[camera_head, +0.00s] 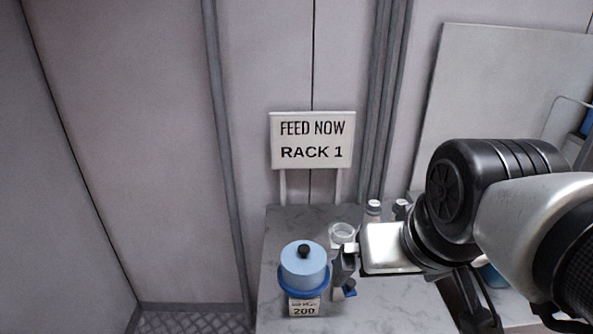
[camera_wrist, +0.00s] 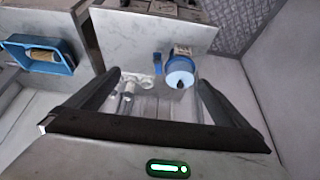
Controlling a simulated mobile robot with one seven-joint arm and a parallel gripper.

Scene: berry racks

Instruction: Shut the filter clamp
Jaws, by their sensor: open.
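A light-blue round canister (camera_head: 303,268) with a black knob on top and a darker blue collar stands on the marble-look bench top; its front label reads 200. In the wrist view the canister (camera_wrist: 180,74) lies ahead, toward the right finger. A small blue piece (camera_head: 350,292) shows beside it, partly behind my gripper, and also in the wrist view (camera_wrist: 157,64); I cannot tell for sure whether this piece or the collar is the filter clamp, or how it stands. My gripper (camera_head: 345,262) is open and empty, just right of the canister.
A sign (camera_head: 312,140) reading FEED NOW RACK 1 stands behind the bench (camera_head: 280,222). A clear round dish (camera_head: 342,232) and small bottles (camera_head: 373,208) stand behind my gripper. A blue tray (camera_wrist: 38,52) holding a cylindrical thing shows at left in the wrist view.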

